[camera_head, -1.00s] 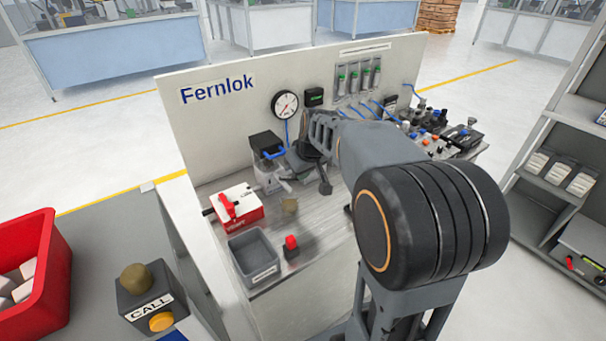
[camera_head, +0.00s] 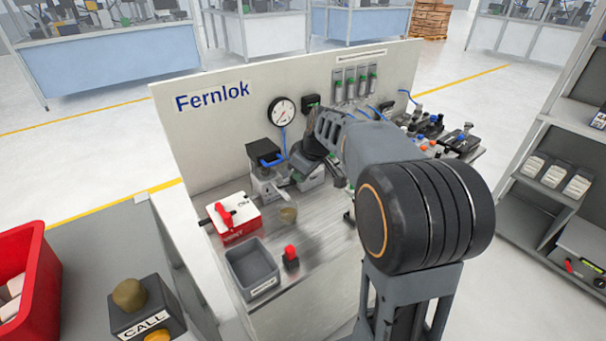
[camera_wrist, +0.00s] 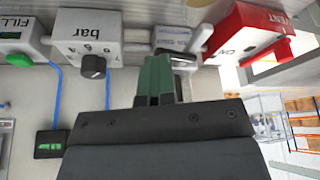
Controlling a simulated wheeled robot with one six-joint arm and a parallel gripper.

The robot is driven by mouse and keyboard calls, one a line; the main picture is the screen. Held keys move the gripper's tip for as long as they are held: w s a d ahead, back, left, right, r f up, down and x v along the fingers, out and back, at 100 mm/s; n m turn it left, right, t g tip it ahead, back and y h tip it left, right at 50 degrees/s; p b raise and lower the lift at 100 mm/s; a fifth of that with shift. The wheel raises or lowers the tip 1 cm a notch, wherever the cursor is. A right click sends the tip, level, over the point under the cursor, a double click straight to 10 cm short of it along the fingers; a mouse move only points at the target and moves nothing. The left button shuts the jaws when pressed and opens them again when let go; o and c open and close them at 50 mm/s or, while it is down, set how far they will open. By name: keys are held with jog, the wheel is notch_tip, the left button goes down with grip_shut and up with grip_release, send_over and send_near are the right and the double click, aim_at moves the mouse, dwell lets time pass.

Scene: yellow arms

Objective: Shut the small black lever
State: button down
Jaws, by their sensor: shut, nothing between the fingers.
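My gripper (camera_wrist: 161,78) has green fingers, closed together and empty. In the head view its dark wrist hides the fingertips. In the wrist view the fingertips overlap a pale block with a blue label (camera_wrist: 173,38). A small dark and metallic part (camera_wrist: 183,56) shows just beside the fingers on this block. It may be the small black lever, but the fingers partly cover it, so I cannot tell its position or whether they touch it. A black knob (camera_wrist: 93,66) sits on the grey box marked "bar" (camera_wrist: 75,27), left of the fingers.
A red and white VENT box (camera_head: 241,228) with a red handle also shows in the wrist view (camera_wrist: 240,32). The white Fernlok panel (camera_head: 215,125) stands behind, with a gauge (camera_head: 283,112).

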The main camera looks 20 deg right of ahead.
jog(key=shift+a+f, duration=0.1)
jog(key=shift+a, duration=0.65)
jog(key=shift+s, duration=0.1)
jog(key=s+d+r, duration=0.4)
jog(key=s+r, duration=0.2)
jog(key=r, duration=0.3)
jog(key=shift+d+r, duration=0.35)
jog(key=shift+d, duration=0.05)
